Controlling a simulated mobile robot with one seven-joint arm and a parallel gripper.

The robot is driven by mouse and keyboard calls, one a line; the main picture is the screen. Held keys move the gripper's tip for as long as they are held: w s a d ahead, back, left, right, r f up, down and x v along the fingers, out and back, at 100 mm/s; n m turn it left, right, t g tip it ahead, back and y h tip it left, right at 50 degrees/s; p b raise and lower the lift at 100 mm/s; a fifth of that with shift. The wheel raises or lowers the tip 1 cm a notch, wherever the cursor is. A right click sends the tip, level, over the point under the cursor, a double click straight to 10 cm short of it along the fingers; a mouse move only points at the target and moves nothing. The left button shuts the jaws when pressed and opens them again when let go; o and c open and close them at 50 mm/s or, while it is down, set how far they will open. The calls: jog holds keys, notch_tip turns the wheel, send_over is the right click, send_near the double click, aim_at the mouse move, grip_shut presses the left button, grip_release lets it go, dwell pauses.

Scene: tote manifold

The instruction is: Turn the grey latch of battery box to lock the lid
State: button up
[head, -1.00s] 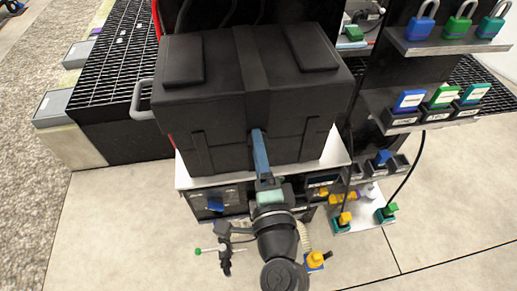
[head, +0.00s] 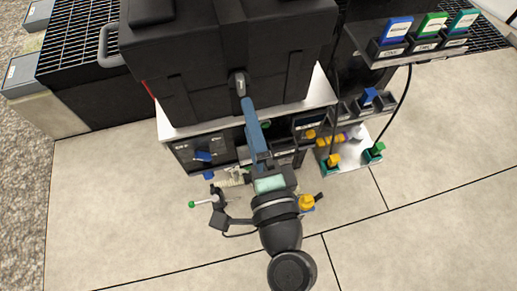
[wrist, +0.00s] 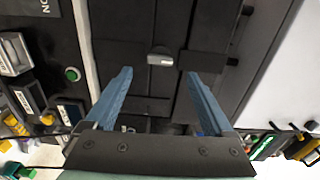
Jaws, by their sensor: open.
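The black battery box (head: 205,75) stands on a light metal shelf, its lid down. The grey latch (head: 238,84) is on the middle of its front face, below the lid. It also shows in the wrist view (wrist: 160,58) as a small grey piece beyond and between my fingers. My gripper (head: 248,104) is just in front of and below the latch; one blue finger hides the other in the head view. In the wrist view my gripper (wrist: 160,74) is open and empty, the fingers on either side of the latch but apparently short of it.
Below the box is a dark panel with a blue knob (head: 204,156). At right, a shelf (head: 405,57) carries labelled blocks, with cables hanging near it. A metal tray (head: 350,162) with yellow and green plugs is at lower right. Open floor lies in front.

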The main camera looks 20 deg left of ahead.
jog(key=shift+b+v, duration=0.4)
jog(key=shift+v, duration=2.3)
